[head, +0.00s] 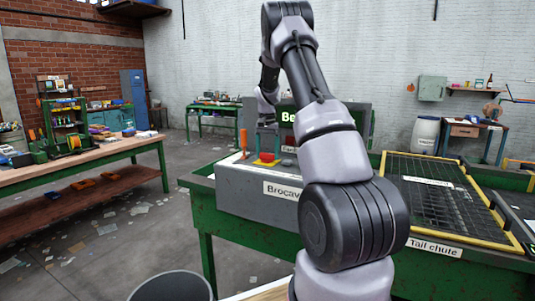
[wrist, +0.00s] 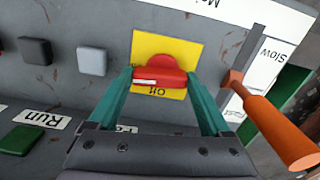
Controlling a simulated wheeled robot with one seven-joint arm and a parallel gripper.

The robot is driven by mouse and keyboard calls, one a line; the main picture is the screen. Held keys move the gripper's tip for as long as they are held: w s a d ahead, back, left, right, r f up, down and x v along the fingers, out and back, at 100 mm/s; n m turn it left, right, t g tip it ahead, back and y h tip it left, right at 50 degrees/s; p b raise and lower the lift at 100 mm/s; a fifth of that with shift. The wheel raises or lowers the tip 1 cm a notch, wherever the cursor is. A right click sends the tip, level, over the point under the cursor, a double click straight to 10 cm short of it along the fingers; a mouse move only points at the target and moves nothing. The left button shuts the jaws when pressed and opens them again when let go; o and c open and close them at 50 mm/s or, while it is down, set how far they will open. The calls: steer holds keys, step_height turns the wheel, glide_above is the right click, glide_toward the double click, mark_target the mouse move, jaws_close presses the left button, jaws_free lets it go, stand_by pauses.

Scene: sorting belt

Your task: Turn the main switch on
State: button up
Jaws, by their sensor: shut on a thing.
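The main switch is a red rotary knob (wrist: 165,62) on a yellow plate (wrist: 184,47), set in the grey control panel; the plate also shows in the head view (head: 262,163). A white mark runs along the knob's grip bar. "Off" shows upside down on the plate, on the side nearer my wrist. A white label above the plate starts with "Mai" and is cut off. My gripper (wrist: 159,77) has its teal fingers on both sides of the red grip bar and is shut on it. In the head view my gripper (head: 267,145) is over the panel, partly behind my arm.
An orange-handled lever (wrist: 270,120) sticks up close to my right finger, beside "Slow" and "Fast" labels. A black button (wrist: 36,51), a grey button (wrist: 92,61) and a green button (wrist: 25,140) by "Run" lie to the left. A yellow-framed grate (head: 430,190) lies right of the panel.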

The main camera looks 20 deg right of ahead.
steer(key=shift+m, duration=0.5)
steer(key=o, duration=1.2)
steer(key=shift+c, duration=0.2)
steer(key=shift+r, duration=0.1)
step_height(320, 180, up, 11)
steer(key=shift+f, duration=0.2)
